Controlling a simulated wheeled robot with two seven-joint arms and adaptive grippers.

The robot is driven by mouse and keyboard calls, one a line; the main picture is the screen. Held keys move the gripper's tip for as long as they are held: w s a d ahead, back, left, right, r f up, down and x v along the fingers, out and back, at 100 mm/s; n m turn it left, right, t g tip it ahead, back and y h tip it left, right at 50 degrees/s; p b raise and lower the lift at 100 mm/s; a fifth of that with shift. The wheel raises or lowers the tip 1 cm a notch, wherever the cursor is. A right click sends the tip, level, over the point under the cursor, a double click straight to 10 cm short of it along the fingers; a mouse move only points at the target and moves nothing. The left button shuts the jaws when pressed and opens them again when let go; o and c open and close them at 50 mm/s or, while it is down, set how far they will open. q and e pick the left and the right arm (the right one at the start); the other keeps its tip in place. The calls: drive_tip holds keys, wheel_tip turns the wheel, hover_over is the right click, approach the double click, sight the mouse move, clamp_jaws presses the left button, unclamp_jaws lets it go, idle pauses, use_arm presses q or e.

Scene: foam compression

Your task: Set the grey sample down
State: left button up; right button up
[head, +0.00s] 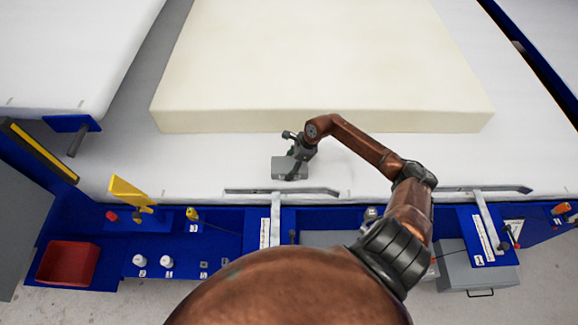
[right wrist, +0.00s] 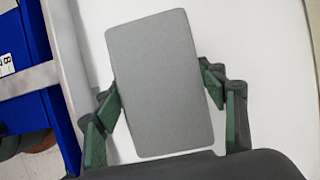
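The grey sample (head: 289,168) is a small flat block near the front part of the white table surface, in front of the cream foam block. My right gripper (head: 296,158) is at it from above and behind. In the right wrist view the sample (right wrist: 160,85) fills the middle as a plain grey rectangle. The green-padded fingers of my right gripper (right wrist: 165,100) are at its two long sides and look shut on it. Whether the sample touches the table is hard to tell. My left gripper is not in view.
A large cream foam block (head: 320,60) lies behind the sample. A metal bar (head: 282,191) runs along the table's front edge. A blue ledge below carries a red bin (head: 67,263) and small white containers (head: 139,261). White surface (head: 200,160) left of the sample is clear.

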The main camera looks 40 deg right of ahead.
drive_tip(key=o, duration=0.4)
drive_tip(key=shift+o, duration=0.2)
drive_tip(key=shift+r, duration=0.2)
drive_tip(key=v, duration=1.2)
